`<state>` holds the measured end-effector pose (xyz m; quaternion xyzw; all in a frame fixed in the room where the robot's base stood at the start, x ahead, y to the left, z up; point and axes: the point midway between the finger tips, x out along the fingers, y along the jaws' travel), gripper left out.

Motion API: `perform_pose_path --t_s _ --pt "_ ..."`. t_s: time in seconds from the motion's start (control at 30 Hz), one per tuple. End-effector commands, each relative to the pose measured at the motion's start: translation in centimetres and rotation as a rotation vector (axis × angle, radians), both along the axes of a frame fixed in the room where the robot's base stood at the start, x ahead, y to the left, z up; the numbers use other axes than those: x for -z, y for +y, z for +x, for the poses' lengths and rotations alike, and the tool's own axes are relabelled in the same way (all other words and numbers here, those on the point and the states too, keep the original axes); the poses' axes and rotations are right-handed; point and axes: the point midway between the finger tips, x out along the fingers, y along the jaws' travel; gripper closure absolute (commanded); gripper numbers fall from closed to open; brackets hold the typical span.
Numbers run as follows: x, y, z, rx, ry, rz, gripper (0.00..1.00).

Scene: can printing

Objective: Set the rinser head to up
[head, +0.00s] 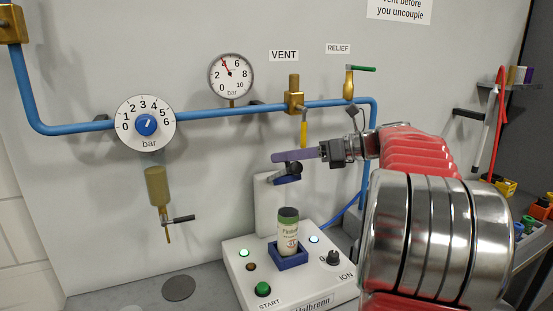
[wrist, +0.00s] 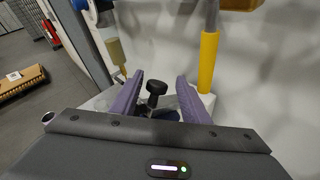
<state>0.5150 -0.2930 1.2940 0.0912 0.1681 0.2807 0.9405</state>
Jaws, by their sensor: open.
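The rinser head (head: 287,178) is a dark blue and black arm with a black knob, on a white post (head: 268,205) behind the white rinser box (head: 245,270). It appears tilted, above a can (head: 288,232) standing upright in a blue holder (head: 288,258). My gripper (head: 276,157) has purple fingers and reaches in from the right, at the height of the knob. In the wrist view my gripper (wrist: 158,78) is open, with the black knob (wrist: 156,92) showing between its fingers. I cannot tell whether either finger touches it. My gripper partly hides the head.
A yellow vent lever (head: 304,134) hangs from the blue pipe (head: 205,112) just behind my gripper; it is also close by the right finger in the wrist view (wrist: 208,62). A regulator dial (head: 146,124) and a gauge (head: 231,75) are on the wall at left.

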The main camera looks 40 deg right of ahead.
Motion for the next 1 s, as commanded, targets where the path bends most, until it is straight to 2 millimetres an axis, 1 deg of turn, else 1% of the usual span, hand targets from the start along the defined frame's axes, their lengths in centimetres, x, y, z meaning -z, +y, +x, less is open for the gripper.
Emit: perform_pose_path --t_s 0.03,0.3,0.5,0.67,0.9,1.0 --pt "-0.3 -0.6 -0.8 0.004 -0.001 -0.001 0.58" --pt "-1.4 -3.3 -4.5 0.004 0.001 -0.001 0.58" --pt "-2.1 -4.7 -6.4 0.003 0.000 -0.001 0.58" --pt "-2.3 -5.0 -7.0 0.001 0.001 -0.001 0.58" --pt "-2.3 -5.0 -7.0 0.000 0.001 0.000 0.58" --pt "-2.2 -5.0 -7.0 0.000 0.001 -0.005 0.65"
